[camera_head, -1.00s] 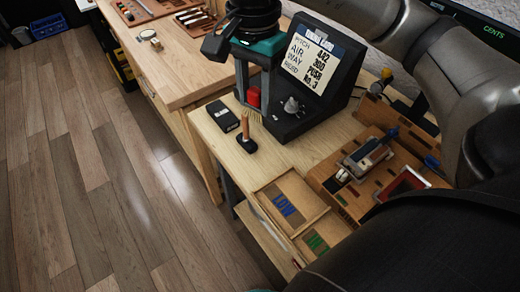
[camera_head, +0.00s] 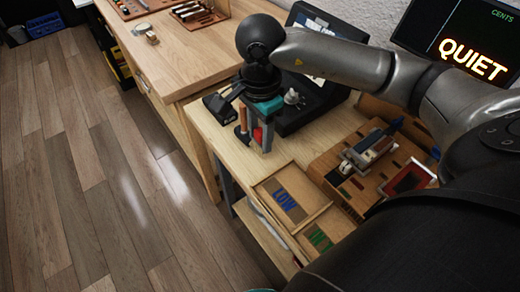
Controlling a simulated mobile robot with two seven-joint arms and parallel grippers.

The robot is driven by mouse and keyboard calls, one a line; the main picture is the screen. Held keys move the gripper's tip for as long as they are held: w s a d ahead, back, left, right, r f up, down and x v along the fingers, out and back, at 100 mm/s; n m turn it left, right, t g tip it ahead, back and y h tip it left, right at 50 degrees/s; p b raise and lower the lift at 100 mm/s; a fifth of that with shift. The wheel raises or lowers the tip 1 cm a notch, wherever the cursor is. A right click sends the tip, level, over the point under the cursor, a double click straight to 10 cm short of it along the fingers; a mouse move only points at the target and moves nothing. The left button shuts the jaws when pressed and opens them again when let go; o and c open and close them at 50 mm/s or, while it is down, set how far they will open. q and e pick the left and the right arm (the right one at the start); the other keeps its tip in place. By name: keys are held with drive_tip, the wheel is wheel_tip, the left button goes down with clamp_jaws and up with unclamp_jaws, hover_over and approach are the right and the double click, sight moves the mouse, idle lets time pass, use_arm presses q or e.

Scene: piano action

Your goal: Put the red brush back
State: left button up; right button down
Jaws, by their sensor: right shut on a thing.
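My left gripper is not in view.
A brown-handled tool (camera_head: 241,132) stands just left of the gripper, partly hidden.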

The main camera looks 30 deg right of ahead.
sight(260, 151)
drive_tip(key=shift+f+b, duration=0.35)
drive_tip(key=shift+f, duration=2.3)
drive_tip(key=shift+f, duration=0.1)
drive_tip(key=shift+c, duration=2.1)
unclamp_jaws()
wheel_tip(260, 151, up, 11)
drive_tip(key=shift+p, duration=0.95)
drive_tip(key=shift+r, duration=0.65)
